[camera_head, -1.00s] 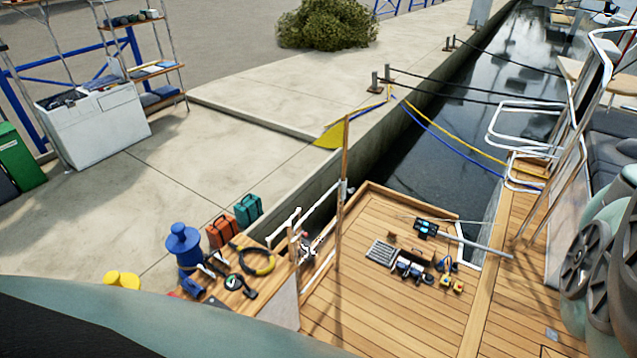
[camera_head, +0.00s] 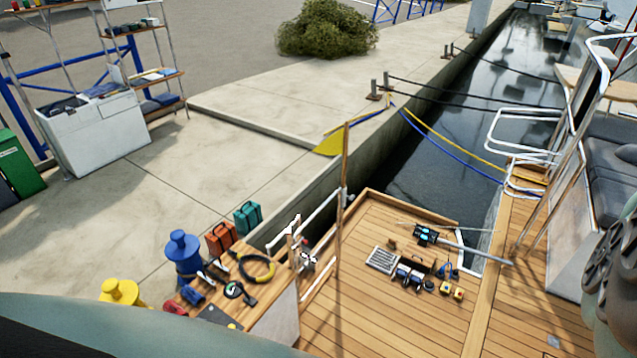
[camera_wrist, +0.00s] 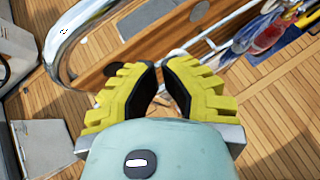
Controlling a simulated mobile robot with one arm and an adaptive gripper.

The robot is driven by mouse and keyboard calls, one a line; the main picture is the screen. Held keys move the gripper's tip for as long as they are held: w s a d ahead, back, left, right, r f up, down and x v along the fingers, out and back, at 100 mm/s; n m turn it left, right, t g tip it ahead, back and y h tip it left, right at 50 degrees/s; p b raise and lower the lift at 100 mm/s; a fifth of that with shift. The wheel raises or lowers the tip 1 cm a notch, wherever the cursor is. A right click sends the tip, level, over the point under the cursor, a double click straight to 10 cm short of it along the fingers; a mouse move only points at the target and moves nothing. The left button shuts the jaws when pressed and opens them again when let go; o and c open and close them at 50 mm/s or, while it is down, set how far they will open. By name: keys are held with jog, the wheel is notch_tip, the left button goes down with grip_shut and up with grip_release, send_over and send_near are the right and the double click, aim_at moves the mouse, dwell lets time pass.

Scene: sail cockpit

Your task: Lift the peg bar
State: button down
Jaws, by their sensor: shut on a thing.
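My gripper (camera_wrist: 161,78) shows in the wrist view, with yellow ribbed fingers and dark inner pads. The fingertips are close together with a narrow gap. A wooden bar with round grey spots, which looks like the peg bar (camera_wrist: 146,52), runs slantwise at the fingertips, and the jaws are shut on it. The fingers hide the exact contact, and I cannot tell how far the bar is off the deck.
A chrome rail (camera_wrist: 58,42) curves close to the left of the gripper. Bottles and blue cloth (camera_wrist: 268,32) hang at the right. In the head view, tools lie on the deck (camera_head: 375,320) beside a slatted grate (camera_head: 382,260). A workbench (camera_head: 262,310) stands left, and open water lies beyond.

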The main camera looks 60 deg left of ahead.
jog(key=shift+w+d+r+b, duration=0.1)
jog(key=shift+w+d+r, duration=0.1)
jog(key=shift+d, duration=0.25)
jog(key=shift+w+d+r+b, duration=0.1)
jog(key=shift+d+r, duration=0.1)
jog(key=shift+d, duration=0.2)
jog(key=shift+w+d+r+b, duration=0.1)
jog(key=shift+w+d+r, duration=0.1)
jog(key=shift+d, duration=0.25)
dwell(1.4)
jog(key=shift+a, duration=0.15)
dwell(0.3)
jog(key=a+f+b+v, duration=0.1)
jog(key=v, duration=1.2)
jog(key=shift+w, duration=0.25)
jog(key=shift+d+f, duration=0.1)
